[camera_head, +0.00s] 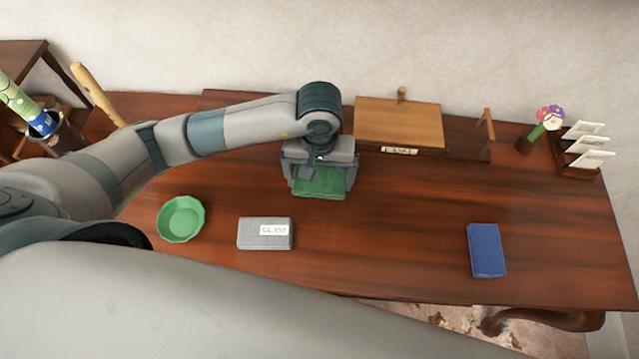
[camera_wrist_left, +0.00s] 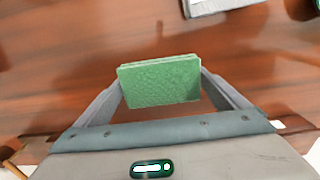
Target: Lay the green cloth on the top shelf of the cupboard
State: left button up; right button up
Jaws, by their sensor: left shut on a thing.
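The green cloth (camera_head: 319,184) is a small folded block. My left gripper (camera_head: 321,190) is shut on it, with a finger on each side. In the left wrist view the cloth (camera_wrist_left: 160,82) sits between the two fingertips, above the brown table top. Its height over the table is hard to tell. A small wooden cupboard (camera_head: 398,120) with a label on its front edge stands at the table's back, right of the gripper. Its top is seen from above; its inner shelves are hidden. My right gripper is not in view.
A green bowl (camera_head: 181,219) and a grey labelled block (camera_head: 265,235) are at the front left. A blue folded cloth (camera_head: 486,250) lies at the front right. A flower vase (camera_head: 538,137) and a card rack (camera_head: 582,150) stand at the back right. The table's middle is clear.

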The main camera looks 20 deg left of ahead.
aim_at(319, 180)
pick_arm(q)
jog(key=shift+f+p, duration=0.85)
jog(key=shift+f, duration=1.1)
jog(key=shift+f, duration=0.1)
jog(key=o, duration=0.8)
